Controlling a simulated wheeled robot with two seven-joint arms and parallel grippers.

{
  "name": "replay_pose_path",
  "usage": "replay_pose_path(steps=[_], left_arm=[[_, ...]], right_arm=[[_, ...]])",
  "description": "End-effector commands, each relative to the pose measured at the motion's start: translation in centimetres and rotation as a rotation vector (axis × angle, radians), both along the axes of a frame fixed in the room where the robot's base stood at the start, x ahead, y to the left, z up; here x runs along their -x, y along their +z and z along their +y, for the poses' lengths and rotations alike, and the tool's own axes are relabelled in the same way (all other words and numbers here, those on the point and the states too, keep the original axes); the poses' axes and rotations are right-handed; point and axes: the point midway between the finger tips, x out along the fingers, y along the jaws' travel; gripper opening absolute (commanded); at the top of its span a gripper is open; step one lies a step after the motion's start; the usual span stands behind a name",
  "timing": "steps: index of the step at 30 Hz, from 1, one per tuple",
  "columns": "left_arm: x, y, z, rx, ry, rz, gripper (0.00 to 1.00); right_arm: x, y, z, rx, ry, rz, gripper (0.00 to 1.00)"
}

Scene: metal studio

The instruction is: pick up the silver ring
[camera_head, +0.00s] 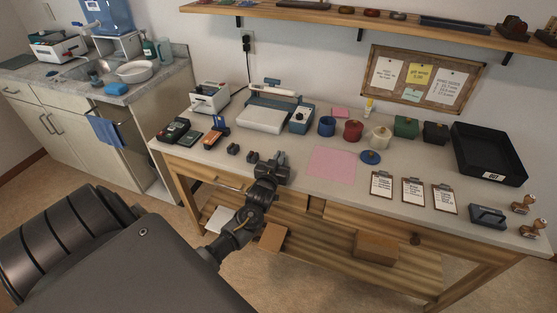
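I cannot make out a silver ring anywhere in the camera_head view; it may be hidden or too small to see. My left gripper (279,160) is at the front edge of the workbench (310,196), left of a pink sheet (332,161). Its fingers are small and dark here, so I cannot tell whether they are apart or hold anything. My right gripper is not in view.
Blue (327,126), red (353,131) and cream (379,138) pots stand behind the pink sheet. Clipboards (413,191), a black tray (488,153) and stamps (525,203) are at the right. A wall shelf (400,24) hangs above. A sink counter (115,90) is at the left.

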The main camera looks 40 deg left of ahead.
Motion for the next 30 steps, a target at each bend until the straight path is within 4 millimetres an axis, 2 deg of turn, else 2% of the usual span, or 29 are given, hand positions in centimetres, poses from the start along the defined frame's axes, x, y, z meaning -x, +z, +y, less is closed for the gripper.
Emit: replay_pose_path(steps=[4,6,14,21,25,30], left_arm=[[0.0,1.6,0.0,-0.001,-0.001,-0.005,0.0],[0.0,3.0,0.0,-0.002,-0.002,-0.007,0.0],[4.7,8.9,-2.3,0.0,-0.002,-0.004,0.0],[9.6,11.1,-4.8,0.002,-0.001,-0.001,0.0],[11.3,12.0,-5.5,0.001,0.0,-0.002,0.0],[12.4,12.5,-6.1,0.0,0.0,0.0,0.0]], right_arm=[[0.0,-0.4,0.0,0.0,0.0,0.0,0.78],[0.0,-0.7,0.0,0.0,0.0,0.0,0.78],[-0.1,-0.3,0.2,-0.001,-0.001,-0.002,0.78],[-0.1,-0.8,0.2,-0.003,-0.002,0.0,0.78],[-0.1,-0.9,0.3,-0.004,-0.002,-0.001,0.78],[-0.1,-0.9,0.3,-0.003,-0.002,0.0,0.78]])
